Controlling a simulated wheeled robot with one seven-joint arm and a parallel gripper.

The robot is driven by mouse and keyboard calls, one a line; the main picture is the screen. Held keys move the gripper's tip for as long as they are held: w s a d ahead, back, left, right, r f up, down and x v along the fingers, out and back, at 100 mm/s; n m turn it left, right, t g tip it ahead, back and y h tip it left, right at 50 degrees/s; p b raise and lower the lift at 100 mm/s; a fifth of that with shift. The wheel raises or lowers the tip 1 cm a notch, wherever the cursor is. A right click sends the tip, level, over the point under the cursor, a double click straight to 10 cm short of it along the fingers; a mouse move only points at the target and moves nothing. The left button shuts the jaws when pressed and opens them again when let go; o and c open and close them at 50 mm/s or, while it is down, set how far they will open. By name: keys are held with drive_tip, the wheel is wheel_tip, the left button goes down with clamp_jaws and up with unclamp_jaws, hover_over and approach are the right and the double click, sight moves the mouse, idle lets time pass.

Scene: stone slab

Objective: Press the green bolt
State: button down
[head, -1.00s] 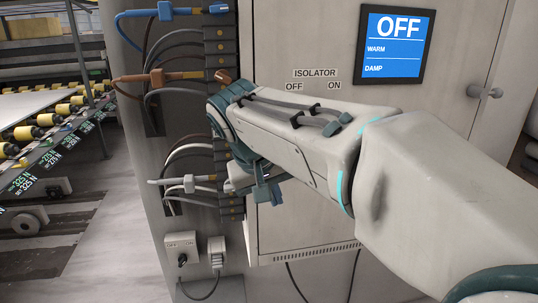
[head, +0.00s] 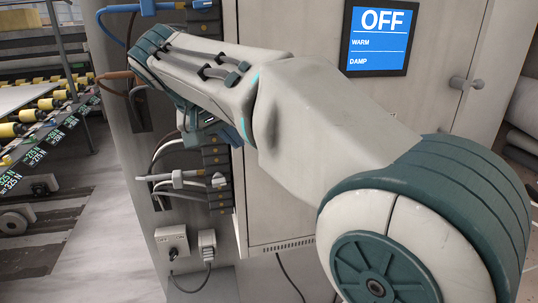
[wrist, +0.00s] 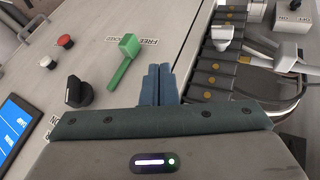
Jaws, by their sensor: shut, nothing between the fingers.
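The green bolt (wrist: 124,60) shows in the wrist view on the pale cabinet face, as a green block head with a flat green bar running down from it. It is left of my gripper (wrist: 160,70), whose blue fingers are together and empty. A gap of bare panel shows between fingers and bolt in the picture; I cannot tell the depth between them. In the head view my gripper (head: 222,132) is partly hidden under my arm beside the cabinet's left edge, and the green bolt is not visible there.
A black rotary knob (wrist: 77,92), a red button (wrist: 65,41) and a blue screen (head: 379,38) reading OFF, WARM, DAMP are on the cabinet. A dark terminal strip (head: 219,180) with cables runs along the cabinet's left side. A switch box (head: 172,241) is below.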

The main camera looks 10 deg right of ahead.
drive_tip(key=w+d+f+p, duration=0.1)
drive_tip(key=w+d+f, duration=0.2)
drive_tip(key=d+f, duration=0.3)
drive_tip(key=shift+d+f, duration=0.3)
drive_tip(key=shift+d, duration=0.65)
drive_tip(key=shift+w+d, duration=0.1)
